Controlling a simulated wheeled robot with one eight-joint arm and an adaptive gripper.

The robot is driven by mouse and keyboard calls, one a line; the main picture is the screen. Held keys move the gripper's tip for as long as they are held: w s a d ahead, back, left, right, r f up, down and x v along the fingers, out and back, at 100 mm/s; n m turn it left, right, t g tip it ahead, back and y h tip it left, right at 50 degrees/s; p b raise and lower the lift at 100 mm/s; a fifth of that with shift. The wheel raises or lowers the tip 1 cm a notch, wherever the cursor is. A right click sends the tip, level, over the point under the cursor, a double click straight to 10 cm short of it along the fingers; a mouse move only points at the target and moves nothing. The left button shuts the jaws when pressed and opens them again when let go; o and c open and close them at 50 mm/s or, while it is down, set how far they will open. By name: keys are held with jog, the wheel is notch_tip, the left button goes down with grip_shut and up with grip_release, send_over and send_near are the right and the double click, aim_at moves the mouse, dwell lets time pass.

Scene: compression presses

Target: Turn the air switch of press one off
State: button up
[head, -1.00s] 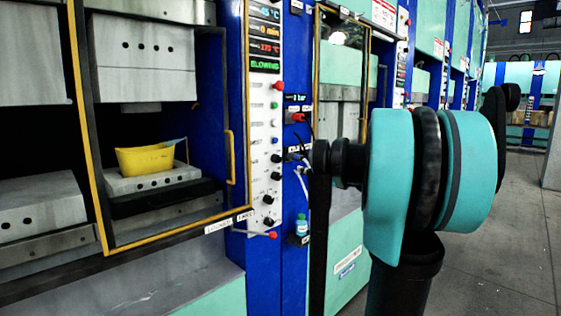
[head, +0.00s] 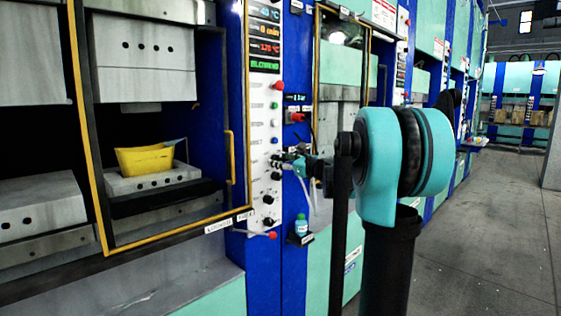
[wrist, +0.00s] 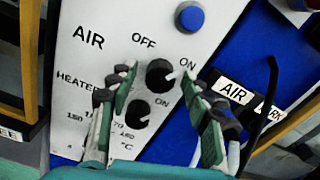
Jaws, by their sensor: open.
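The air switch (wrist: 159,74) is a round black knob on the white panel, labelled AIR, OFF and ON. Its white pointer is turned toward ON at the upper right. My gripper (wrist: 157,77) is open, with its green fingers on either side of this knob in the wrist view; I cannot tell if they touch it. In the head view my gripper (head: 284,163) is at the narrow control panel of the left press (head: 147,58) and hides the switch there.
The heater knob (wrist: 137,114) sits just below the air switch, between the fingers lower down. A blue button (wrist: 191,18) is above. A white AIR label (wrist: 235,92) is on the blue frame to the right. The press holds a yellow container (head: 145,159). Open floor lies right.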

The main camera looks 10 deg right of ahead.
grip_shut()
dwell(0.3)
jog(key=n, duration=0.5)
jog(key=shift+n, duration=0.4)
jog(key=n, duration=0.6)
jog(key=shift+f, duration=0.1)
dwell(0.4)
grip_release()
